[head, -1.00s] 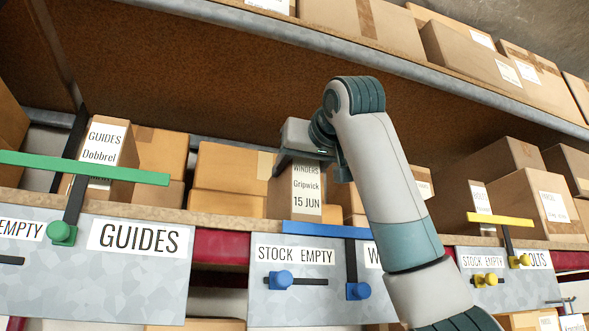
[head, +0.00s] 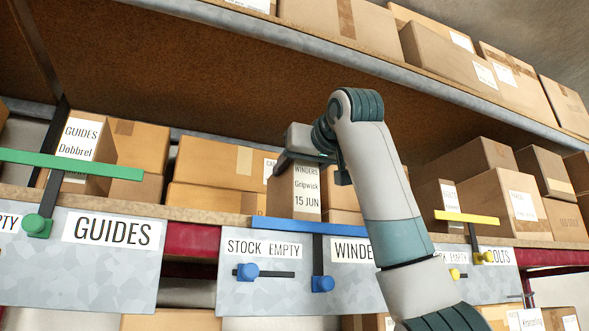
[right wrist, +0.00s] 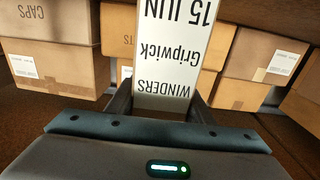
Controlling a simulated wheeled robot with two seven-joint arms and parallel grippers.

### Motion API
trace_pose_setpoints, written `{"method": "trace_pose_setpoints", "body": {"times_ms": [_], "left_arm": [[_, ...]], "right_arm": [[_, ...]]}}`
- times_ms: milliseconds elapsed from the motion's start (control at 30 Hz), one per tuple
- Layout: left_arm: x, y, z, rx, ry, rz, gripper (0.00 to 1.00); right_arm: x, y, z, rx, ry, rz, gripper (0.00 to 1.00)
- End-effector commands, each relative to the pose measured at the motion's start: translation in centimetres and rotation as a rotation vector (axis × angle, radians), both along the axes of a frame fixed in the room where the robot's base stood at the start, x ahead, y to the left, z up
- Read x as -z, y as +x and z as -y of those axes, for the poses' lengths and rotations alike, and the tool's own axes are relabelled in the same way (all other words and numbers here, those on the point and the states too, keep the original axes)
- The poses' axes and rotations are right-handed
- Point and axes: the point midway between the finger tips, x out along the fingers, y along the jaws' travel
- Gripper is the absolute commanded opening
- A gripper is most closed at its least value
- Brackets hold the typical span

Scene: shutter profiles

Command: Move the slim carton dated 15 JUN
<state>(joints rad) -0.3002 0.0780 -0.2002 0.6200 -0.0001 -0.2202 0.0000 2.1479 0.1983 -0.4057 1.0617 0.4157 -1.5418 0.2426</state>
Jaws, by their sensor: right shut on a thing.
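The slim carton dated 15 JUN (head: 307,201), labelled WINDERS Gripwick, stands upright on the shelf behind the blue bar. Its label fills the middle of the right wrist view (right wrist: 178,45), upside down. My right gripper (head: 312,160) is shut on the carton's upper part, with one finger on each side, as the right wrist view (right wrist: 160,104) also shows. The carton's lower edge is hidden by the blue bar in the head view. My left gripper is not in view.
A blue bar (head: 300,229) on a post stands before the WINDERS plate (head: 275,300). A green bar (head: 70,164) crosses the GUIDES carton (head: 80,140) at left, a yellow bar (head: 467,217) at right. Brown boxes (head: 222,165) stand behind. An upper shelf (head: 370,68) runs overhead.

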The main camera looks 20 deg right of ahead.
Motion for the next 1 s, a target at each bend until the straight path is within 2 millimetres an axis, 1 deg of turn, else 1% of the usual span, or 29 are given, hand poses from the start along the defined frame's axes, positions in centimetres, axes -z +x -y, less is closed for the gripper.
{"method": "trace_pose_setpoints", "body": {"times_ms": [100,133,167,200,233,533,667,767,867,1000], "left_arm": [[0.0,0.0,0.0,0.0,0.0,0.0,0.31],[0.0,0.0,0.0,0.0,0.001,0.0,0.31],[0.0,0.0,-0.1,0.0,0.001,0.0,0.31],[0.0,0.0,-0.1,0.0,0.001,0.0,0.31],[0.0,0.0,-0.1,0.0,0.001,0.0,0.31],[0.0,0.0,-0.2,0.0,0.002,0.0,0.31],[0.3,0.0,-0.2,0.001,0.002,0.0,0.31],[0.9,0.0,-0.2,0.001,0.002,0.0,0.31],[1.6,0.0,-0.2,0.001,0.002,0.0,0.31],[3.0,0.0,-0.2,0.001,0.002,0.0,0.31]], "right_arm": [[-0.1,0.0,0.0,0.0,0.0,0.001,0.11],[-0.1,0.0,0.0,0.0,0.0,0.001,0.49],[-0.1,0.0,0.0,0.0,0.0,0.001,0.56],[0.0,0.0,0.0,0.0,0.0,0.001,0.66],[0.0,0.0,0.0,0.0,0.0,0.001,0.69],[0.0,-0.1,0.0,0.0,0.001,0.001,0.69],[0.1,-0.4,0.0,-0.001,0.001,0.001,0.69],[0.1,-1.1,0.0,-0.001,0.001,0.003,0.69],[0.2,-2.1,0.0,-0.001,0.001,0.003,0.69],[0.4,-4.3,0.1,-0.001,0.001,0.004,0.69]]}}
